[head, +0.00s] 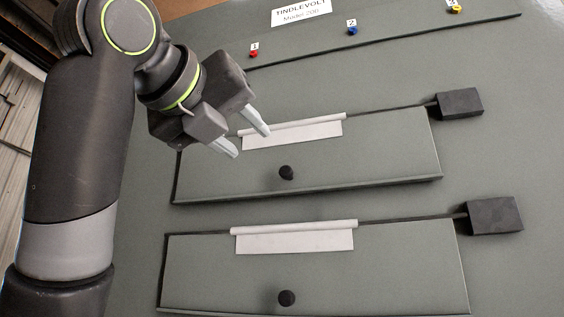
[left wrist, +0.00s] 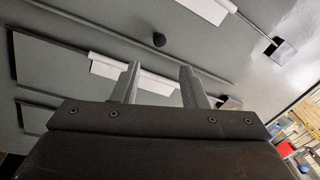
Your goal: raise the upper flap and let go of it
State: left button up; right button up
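The upper flap (head: 380,150) is a grey panel lying flat on the enclosure face, with a pale hinge strip (head: 292,132) along its top and a round black knob (head: 286,173) near its lower edge. My left gripper (head: 252,144) is open and empty, in front of the upper flap's left part, up and left of the knob. Its fingers appear apart from the knob. In the left wrist view, the open fingers (left wrist: 157,70) have nothing between them, and a black knob (left wrist: 159,39) shows beyond them. My right gripper is not in view.
A similar lower flap (head: 400,260) with its own knob (head: 287,298) lies flat below. Dark boxes (head: 460,103) (head: 495,215) stick out right of the flaps. Small red (head: 254,54), blue (head: 352,31) and yellow (head: 455,9) parts sit above.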

pick_arm(q)
jog(key=p, duration=0.1)
send_near(284, 170)
jog(key=w, duration=0.1)
jog(key=p+x, duration=0.2)
jog(key=x, duration=0.5)
jog(key=shift+w+d, duration=0.2)
jog(key=shift+d, duration=0.1)
jog(key=shift+w+d+p, duration=0.25)
jog(key=shift+w+p, duration=0.1)
jog(key=shift+w, duration=0.1)
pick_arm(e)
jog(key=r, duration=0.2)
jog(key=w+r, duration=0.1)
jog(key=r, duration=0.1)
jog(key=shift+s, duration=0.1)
pick_arm(q)
grip_shut()
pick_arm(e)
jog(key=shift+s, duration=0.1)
